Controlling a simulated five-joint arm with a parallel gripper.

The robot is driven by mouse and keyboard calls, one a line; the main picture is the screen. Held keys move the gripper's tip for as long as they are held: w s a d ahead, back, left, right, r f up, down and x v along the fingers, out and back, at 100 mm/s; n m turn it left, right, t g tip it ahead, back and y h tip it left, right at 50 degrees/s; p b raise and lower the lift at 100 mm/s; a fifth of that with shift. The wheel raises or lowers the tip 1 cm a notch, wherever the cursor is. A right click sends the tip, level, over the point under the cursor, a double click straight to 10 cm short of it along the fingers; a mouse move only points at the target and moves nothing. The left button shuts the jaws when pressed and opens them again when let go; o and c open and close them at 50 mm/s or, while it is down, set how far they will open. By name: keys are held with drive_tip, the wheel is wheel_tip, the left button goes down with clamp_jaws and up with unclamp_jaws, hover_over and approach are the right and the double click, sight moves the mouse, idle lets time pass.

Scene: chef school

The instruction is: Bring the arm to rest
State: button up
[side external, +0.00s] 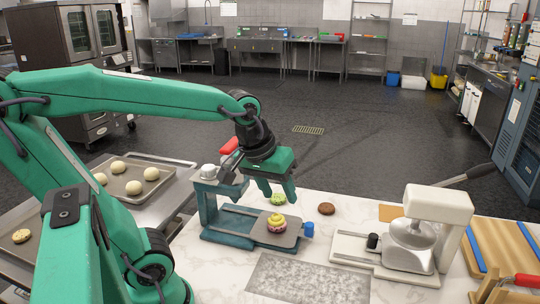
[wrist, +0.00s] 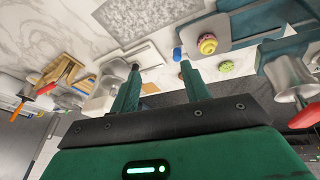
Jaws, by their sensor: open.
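My green arm reaches in from the left in the side view. My gripper (side external: 284,190) hangs over the counter, fingers pointing down, above and behind the teal stand. In the wrist view my gripper (wrist: 158,54) shows two fingers spread apart with nothing held between them. A pink and yellow cupcake-like item (side external: 276,223) sits on the grey plate of the teal stand (side external: 215,222). It also shows in the wrist view (wrist: 207,44). A green round item (side external: 277,199) lies on the counter below my fingers, and a brown round item (side external: 326,209) lies right of it.
Trays of dough balls (side external: 133,182) lie at the left. A wooden board (side external: 510,243) is at the far right. A grey speckled sheet (side external: 308,281) covers the front counter.

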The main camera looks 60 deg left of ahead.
drive_tip(key=shift+s+d+m+t, duration=0.25)
drive_tip(key=shift+s+m, duration=0.6)
drive_tip(key=shift+m, duration=0.1)
drive_tip(key=shift+s+d+m+t, duration=0.2)
drive_tip(key=shift+s+d+m, duration=0.05)
drive_tip(key=shift+s+m, duration=0.7)
drive_tip(key=shift+s+d+m+t, duration=0.25)
drive_tip(key=shift+s+m, duration=0.55)
drive_tip(key=shift+m, duration=0.2)
